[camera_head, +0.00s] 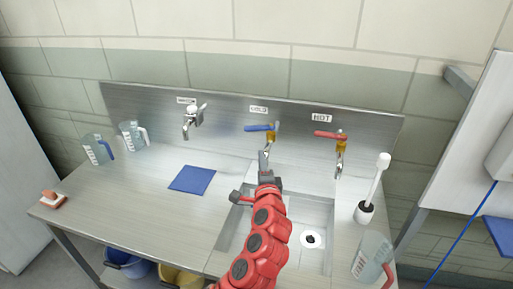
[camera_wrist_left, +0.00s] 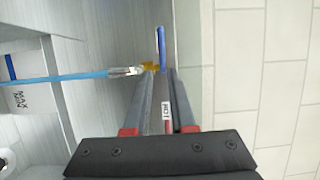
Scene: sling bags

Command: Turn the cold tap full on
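The cold tap (camera_head: 273,136) is on the steel splashback under a COLD label. Its blue lever (camera_head: 258,128) points left in the head view. In the left wrist view the lever (camera_wrist_left: 161,48) is just beyond my fingertips, and a light blue stream (camera_wrist_left: 65,77), like running water, leaves the spout (camera_wrist_left: 125,72). My left gripper (camera_head: 264,155) is in front of and below the tap. Its two fingers (camera_wrist_left: 164,75) are apart with nothing held between them. I cannot tell whether a finger touches the lever. My right gripper is not in view.
The hot tap (camera_head: 340,148) with a red lever is close on the right; another tap (camera_head: 191,118) is on the left. Below is the sink (camera_head: 318,215). A brush in a holder (camera_head: 366,212) and a jug (camera_head: 370,257) stand right. A blue cloth (camera_head: 191,179) lies left.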

